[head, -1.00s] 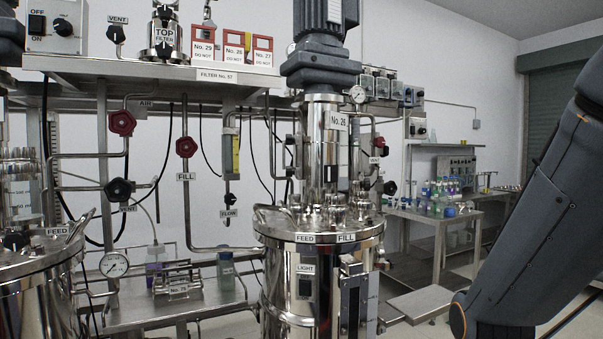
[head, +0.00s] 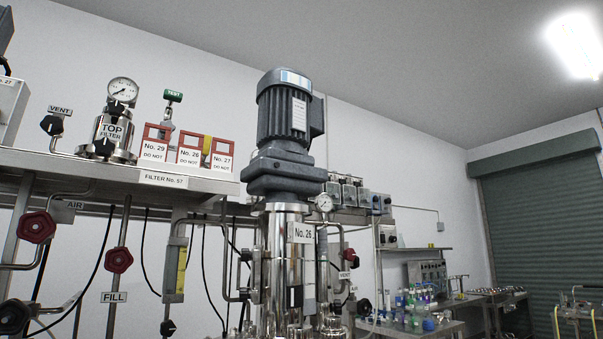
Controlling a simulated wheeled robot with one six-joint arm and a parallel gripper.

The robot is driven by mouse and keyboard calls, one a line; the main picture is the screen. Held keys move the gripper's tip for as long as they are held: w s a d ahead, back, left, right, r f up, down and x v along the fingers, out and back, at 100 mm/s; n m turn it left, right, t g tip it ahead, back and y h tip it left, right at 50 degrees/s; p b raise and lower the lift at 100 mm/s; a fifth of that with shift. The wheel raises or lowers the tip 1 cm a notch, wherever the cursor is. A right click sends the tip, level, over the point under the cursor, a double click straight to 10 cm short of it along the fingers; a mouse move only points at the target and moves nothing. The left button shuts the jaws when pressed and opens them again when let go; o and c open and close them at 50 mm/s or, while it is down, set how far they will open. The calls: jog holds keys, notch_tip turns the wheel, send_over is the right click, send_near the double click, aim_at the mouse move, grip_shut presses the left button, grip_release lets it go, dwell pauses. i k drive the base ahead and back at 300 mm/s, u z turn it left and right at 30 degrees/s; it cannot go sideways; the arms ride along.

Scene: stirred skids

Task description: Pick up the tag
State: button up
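A yellow strip shows at the No. 26 tag's right side. Which tag is meant, the task line does not say. My gripper is not in view, so its state and its place relative to the tags are hidden.
A mixer vessel (head: 283,262) with a dark motor (head: 285,115) and a No. 26 plate stands right of the tags. A top filter (head: 113,132) with a gauge and a green-handled valve (head: 170,98) stand left of and behind them. Bottles (head: 418,300) crowd a bench at right.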

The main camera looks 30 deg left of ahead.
aim_at(220, 161)
jog(key=z, duration=1.45)
jog(key=k, duration=0.9)
jog(key=u, duration=1.45)
